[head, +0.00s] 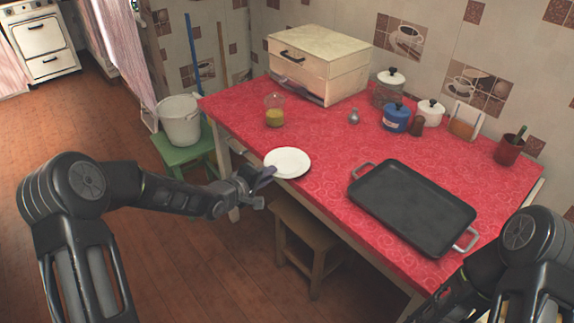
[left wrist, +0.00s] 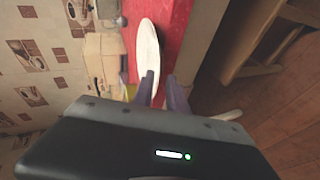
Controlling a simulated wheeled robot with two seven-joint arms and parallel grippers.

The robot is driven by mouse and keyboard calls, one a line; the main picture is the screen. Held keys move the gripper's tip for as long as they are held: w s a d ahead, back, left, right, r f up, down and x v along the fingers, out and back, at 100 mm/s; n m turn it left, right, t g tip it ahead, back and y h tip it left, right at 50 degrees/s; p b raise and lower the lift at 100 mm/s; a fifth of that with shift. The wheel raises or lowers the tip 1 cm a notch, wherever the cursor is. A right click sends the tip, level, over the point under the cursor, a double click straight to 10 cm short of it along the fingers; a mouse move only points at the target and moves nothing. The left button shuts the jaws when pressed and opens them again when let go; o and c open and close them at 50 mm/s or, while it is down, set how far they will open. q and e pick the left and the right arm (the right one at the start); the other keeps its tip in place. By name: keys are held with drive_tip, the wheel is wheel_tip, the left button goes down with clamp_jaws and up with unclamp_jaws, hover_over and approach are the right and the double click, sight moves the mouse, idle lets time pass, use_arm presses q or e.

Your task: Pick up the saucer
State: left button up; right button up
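The white round saucer (head: 287,161) lies flat on the red table near its left front edge. It also shows in the left wrist view (left wrist: 147,48), just beyond the fingertips. My left gripper (head: 267,187) is at the table's front edge, just left of and in front of the saucer. Its two fingers are apart with nothing between them in the left wrist view (left wrist: 162,84). One finger appears close to the saucer's rim; I cannot tell whether it touches. My right arm is at the lower right, its gripper out of view.
A dark tray (head: 412,207) with handles lies right of the saucer. A glass with yellow-green contents (head: 274,112) stands behind it. A bread box (head: 318,65) and several jars stand at the back. A wooden stool (head: 305,238) is under the front edge.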

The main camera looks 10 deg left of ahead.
use_arm(q)
clamp_jaws()
idle(1.1)
